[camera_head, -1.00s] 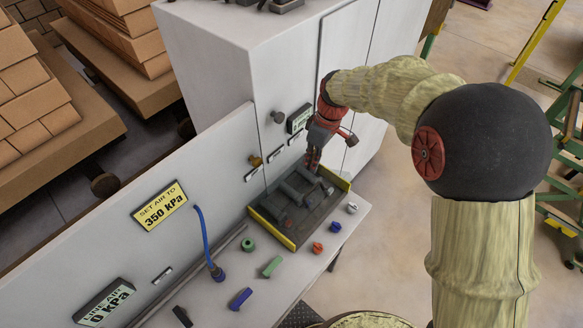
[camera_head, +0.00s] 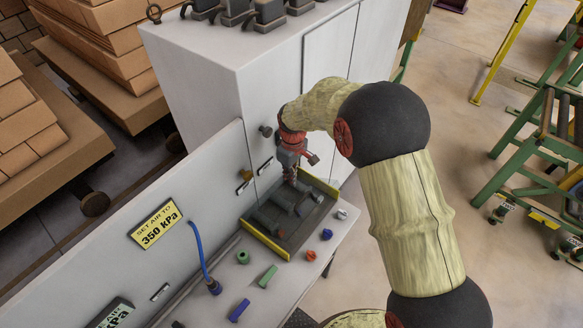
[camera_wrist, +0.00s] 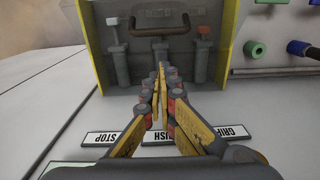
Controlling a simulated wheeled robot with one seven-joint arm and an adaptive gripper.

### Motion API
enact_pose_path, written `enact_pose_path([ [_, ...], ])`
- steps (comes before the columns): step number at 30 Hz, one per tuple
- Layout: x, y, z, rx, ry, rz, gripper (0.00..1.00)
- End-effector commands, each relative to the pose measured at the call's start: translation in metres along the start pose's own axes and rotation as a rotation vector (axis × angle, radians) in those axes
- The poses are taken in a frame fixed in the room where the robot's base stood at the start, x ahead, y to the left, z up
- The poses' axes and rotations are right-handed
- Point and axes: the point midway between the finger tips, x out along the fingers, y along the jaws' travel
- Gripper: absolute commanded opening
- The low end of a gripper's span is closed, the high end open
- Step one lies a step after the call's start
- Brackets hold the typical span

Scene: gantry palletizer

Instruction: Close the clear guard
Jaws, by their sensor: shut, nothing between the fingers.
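A dark grey station (camera_head: 263,240) with yellow-edged sides sits on the bench against the pale panel in the head view. In the wrist view its yellow side (camera_wrist: 232,50) and a brown bar handle (camera_wrist: 150,22) show at the top. I cannot make out the clear pane of the guard or tell its angle. My gripper (camera_head: 291,180) points down over the panel side of the station. In the wrist view my gripper (camera_wrist: 160,72) is shut and empty, its tips below the handle in the picture. I cannot tell whether it touches anything.
Knobs stick out of the panel, one dark (camera_head: 265,131). Green (camera_head: 268,277), blue (camera_head: 240,305) and red (camera_head: 311,255) parts stand on the bench. A blue hose (camera_head: 201,250) rises left.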

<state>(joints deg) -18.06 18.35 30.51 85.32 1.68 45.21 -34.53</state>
Motion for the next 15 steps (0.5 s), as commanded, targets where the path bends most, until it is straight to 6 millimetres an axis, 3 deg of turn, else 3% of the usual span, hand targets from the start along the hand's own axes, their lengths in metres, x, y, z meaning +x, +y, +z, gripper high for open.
enact_pose_path([
  [6, 0.029, 0.0, 0.014, 0.002, -0.001, -0.001, 0.0],
  [15, 0.044, 0.0, 0.028, 0.0, 0.001, 0.0, 0.0],
])
